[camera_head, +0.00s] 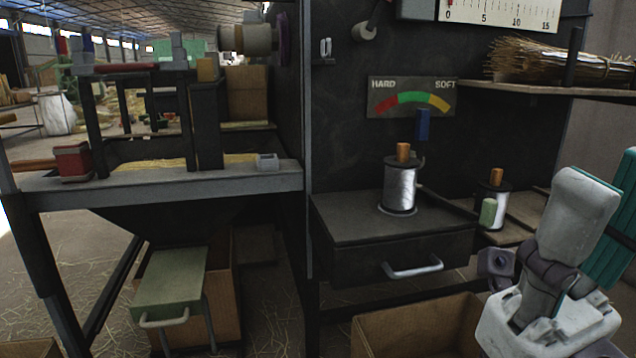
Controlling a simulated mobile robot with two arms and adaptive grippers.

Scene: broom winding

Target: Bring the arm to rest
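White and grey links of my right arm rise at the lower right, in front of the bench. I cannot make out the fingers of my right gripper in this view. My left arm and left gripper do not show. The arm links stand right of the drawer cabinet (350,222) and appear to hold nothing. A spool of silver wire (400,187) stands upright on the cabinet. A second spool (492,203) stands behind it to the right.
A HARD–SOFT gauge (411,97) hangs on the dark panel. A straw bundle (556,62) lies on the upper right shelf (540,90). A metal-edged bench (130,186) fills the left. Cardboard boxes (425,326) stand below. A teal object (612,235) is close behind my arm.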

